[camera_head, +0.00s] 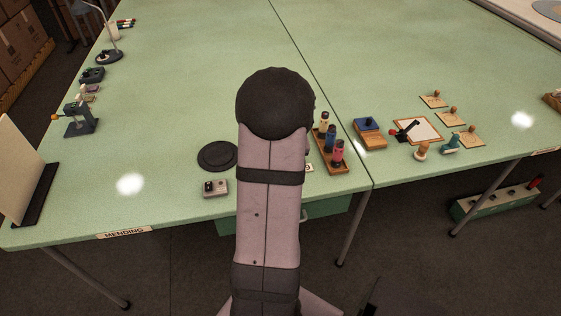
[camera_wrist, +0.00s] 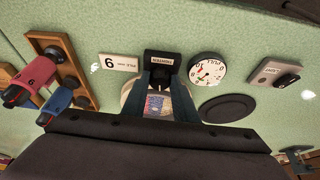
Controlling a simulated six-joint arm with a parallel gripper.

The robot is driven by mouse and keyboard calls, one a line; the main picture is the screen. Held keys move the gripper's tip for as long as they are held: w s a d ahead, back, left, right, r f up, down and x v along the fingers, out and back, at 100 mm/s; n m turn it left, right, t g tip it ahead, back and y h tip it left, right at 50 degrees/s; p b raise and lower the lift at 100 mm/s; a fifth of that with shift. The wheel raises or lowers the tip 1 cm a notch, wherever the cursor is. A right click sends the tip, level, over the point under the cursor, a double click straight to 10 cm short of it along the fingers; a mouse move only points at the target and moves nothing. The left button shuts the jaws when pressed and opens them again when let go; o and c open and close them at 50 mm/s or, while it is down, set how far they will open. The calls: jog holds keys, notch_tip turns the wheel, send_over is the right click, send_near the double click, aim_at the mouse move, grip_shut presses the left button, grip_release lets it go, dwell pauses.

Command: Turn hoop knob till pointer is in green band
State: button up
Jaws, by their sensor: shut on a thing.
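In the wrist view, my gripper (camera_wrist: 161,84) has its two dark fingers on either side of a small area at the edge of a dark block with a pale label (camera_wrist: 160,61). The jaws are shut on the hoop knob, which is mostly hidden between the fingers. Part of a pale round hoop with blue and red patterned cloth (camera_wrist: 155,104) shows between and behind the fingers. To the right is a white round dial (camera_wrist: 208,69) marked PULL. Its pointer and bands are too small to read surely. In the head view my arm hides the gripper, hoop and dial.
A white card marked 6 (camera_wrist: 118,62) and a wooden rack (camera_wrist: 70,67) with coloured spools are on the left. The green table (camera_head: 180,80) is clear farther back.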

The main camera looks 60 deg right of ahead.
jog(key=o, duration=1.1)
jog(key=shift+c, duration=0.2)
jog(key=v, duration=0.7)
jog(key=shift+r+b, duration=0.15)
jog(key=shift+b, duration=0.15)
